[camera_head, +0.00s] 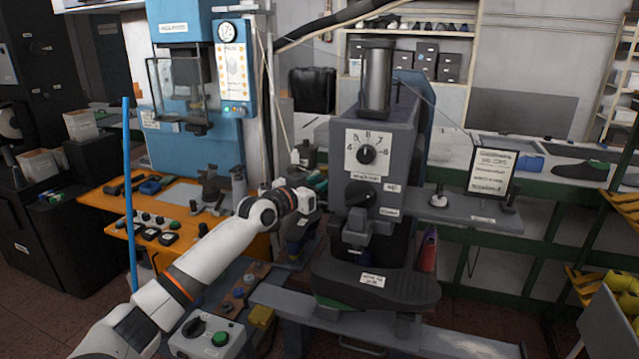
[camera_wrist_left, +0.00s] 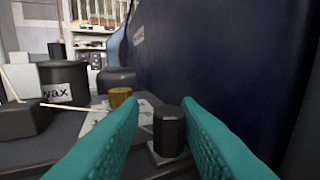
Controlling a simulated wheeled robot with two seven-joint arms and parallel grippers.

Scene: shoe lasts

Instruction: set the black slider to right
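In the left wrist view, a dark, many-sided upright knob (camera_wrist_left: 169,131) stands between the two teal fingers of my left gripper (camera_wrist_left: 160,108). It looks like the black slider's handle, and a small pale plate shows at its foot. The fingers are apart, with the knob nearer the right one; I cannot tell whether they touch it. In the head view my left gripper (camera_head: 317,182) reaches to the left side of the grey machine (camera_head: 385,135). The knob cannot be made out there. My right gripper is not in view.
A dark wax pot (camera_wrist_left: 64,85) and a brownish-yellow cylinder (camera_wrist_left: 120,97) stand beyond the fingers in the wrist view. A dark blue wall (camera_wrist_left: 215,65) rises close on the right. In the head view, a blue press (camera_head: 190,140) stands behind my arm.

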